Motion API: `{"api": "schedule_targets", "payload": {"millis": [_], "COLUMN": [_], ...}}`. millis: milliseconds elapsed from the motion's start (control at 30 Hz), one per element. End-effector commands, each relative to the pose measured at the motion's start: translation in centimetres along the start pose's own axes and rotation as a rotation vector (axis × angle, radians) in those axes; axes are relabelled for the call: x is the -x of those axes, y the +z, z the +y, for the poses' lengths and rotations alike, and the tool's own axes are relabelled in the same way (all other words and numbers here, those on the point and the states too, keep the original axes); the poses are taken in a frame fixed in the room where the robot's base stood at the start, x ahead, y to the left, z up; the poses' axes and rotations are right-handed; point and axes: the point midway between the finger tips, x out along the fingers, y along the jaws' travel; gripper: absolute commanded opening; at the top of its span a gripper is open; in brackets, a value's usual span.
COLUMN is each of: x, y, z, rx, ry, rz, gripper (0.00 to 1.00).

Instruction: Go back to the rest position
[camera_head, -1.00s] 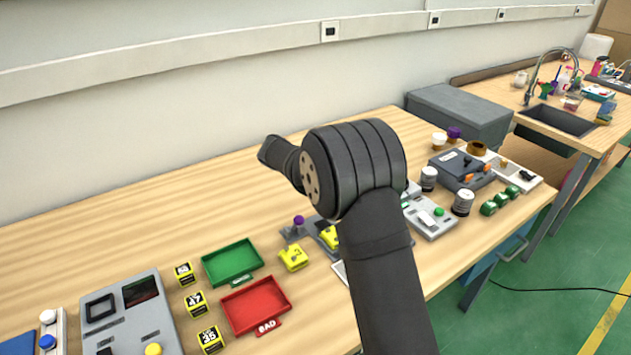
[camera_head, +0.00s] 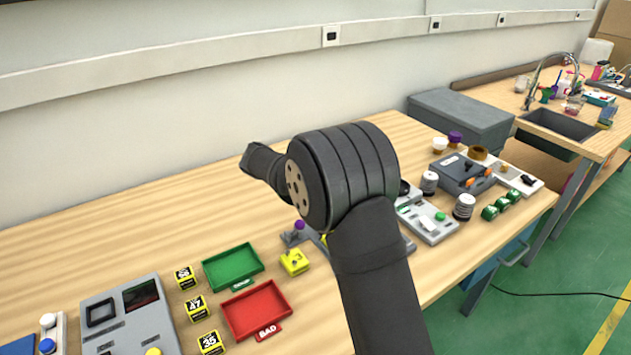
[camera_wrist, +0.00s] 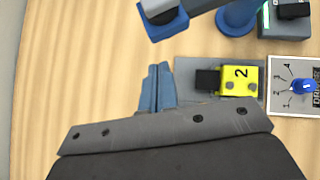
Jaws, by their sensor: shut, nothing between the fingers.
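My gripper (camera_wrist: 158,88) shows in the wrist view as two blue-grey fingers, closed together with nothing between them. It is over the bare wood beside a grey plate (camera_wrist: 190,70) that carries a yellow block marked 2 (camera_wrist: 239,80). In the head view, my dark arm rises over the table's middle and bends to the left. The gripper itself is hidden there.
A green tray (camera_head: 233,267) and a red BAD tray (camera_head: 257,310) lie left of my arm. Yellow numbered cubes (camera_head: 197,307) and a grey device (camera_head: 130,318) stand further left. Right of my arm are grey devices (camera_head: 430,222) and a grey box (camera_head: 460,118). The back-left table is clear.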

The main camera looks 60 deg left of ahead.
Motion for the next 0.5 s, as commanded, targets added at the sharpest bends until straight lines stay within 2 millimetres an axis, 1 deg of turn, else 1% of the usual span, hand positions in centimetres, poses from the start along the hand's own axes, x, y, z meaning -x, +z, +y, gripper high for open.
{"api": "schedule_targets", "payload": {"millis": [33, 200, 333, 500], "x": [1.6, 5.3, 7.2, 8.5], "y": [0.2, 0.2, 0.1, 0.1], "z": [0.2, 0.5, 0.6, 0.6], "rx": [-0.003, -0.003, -0.002, -0.002], "ry": [0.007, 0.006, 0.004, 0.002], "rz": [-0.002, -0.001, 0.000, 0.001], "gripper": [0.00, 0.00, 0.00, 0.00]}}
